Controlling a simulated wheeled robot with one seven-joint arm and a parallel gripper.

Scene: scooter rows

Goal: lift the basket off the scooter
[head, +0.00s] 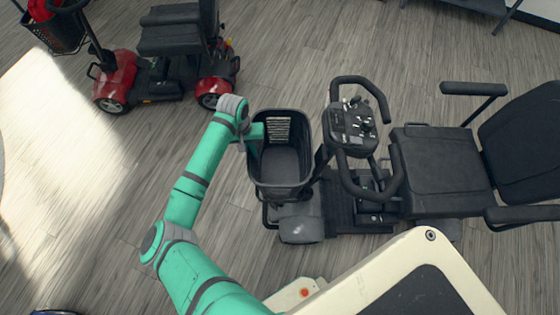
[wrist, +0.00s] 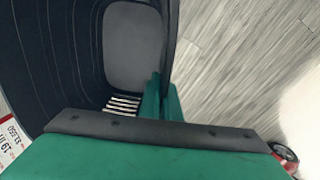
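The dark, empty basket (head: 284,191) sits at the front of the grey-black scooter (head: 302,225), left of its handlebar, and looks level. In the wrist view the basket (wrist: 60,60) fills the upper left, with a slotted patch low on its inside. My gripper (head: 256,133) is at the basket's left wall, near the rim. In the wrist view its two green fingers (wrist: 161,98) stand close together, one on each side of the basket wall, and look shut on it. The fingertips' contact with the wall is partly hidden. I cannot tell whether the basket still touches its mount.
The scooter's handlebar and console (head: 353,128) stand close to the basket's right side, with the seat (head: 440,170) beyond. A red scooter (head: 118,80) with its own basket (head: 60,35) is at the upper left. The wood floor between the scooters is clear.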

